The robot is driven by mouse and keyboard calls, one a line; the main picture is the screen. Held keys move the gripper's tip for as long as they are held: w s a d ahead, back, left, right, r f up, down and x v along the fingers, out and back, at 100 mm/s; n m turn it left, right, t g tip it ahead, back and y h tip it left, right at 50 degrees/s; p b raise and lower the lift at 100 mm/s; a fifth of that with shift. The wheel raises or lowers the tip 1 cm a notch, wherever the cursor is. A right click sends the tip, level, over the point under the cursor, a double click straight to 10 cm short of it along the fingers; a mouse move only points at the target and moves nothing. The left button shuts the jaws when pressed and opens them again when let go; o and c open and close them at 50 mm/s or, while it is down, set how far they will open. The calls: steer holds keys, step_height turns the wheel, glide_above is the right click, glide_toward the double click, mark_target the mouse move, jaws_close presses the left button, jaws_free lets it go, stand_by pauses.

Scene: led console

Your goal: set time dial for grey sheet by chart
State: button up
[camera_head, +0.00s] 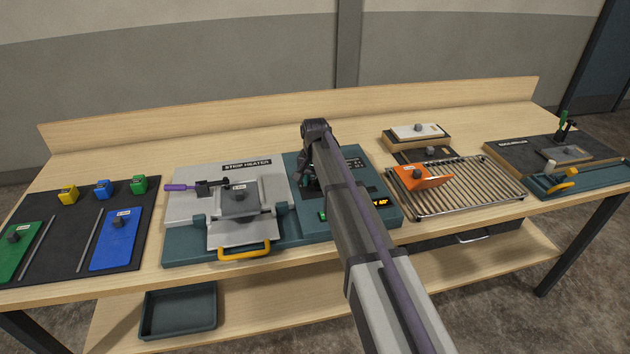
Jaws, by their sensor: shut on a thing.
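The grey sheet (238,207) lies on the strip heater (183,207), with a dark knob and a small white label on it. The teal control console (294,160) is at the heater's right. A dark chart panel with small pale print (352,163) shows on the console, too small to read. My gripper (309,186) points down over the console's left part, shut on a dial there. The dial itself is hidden by my gripper and arm. A green display (322,216) and an amber display (381,202) are at the console's front; the arm partly covers this area.
A black mat (148,222) with green and blue sheets and small coloured blocks is at left. A wire rack (480,186) with a bent orange piece (419,176) is at right. Beyond it are a dark board (500,150) and a teal tool (590,180).

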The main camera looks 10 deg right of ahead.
mark_target(315, 180)
steer(key=shift+n, duration=0.6)
steer(key=o, duration=0.9)
step_height(315, 180, up, 11)
steer(key=p, duration=1.1)
steer(key=shift+f, duration=0.1)
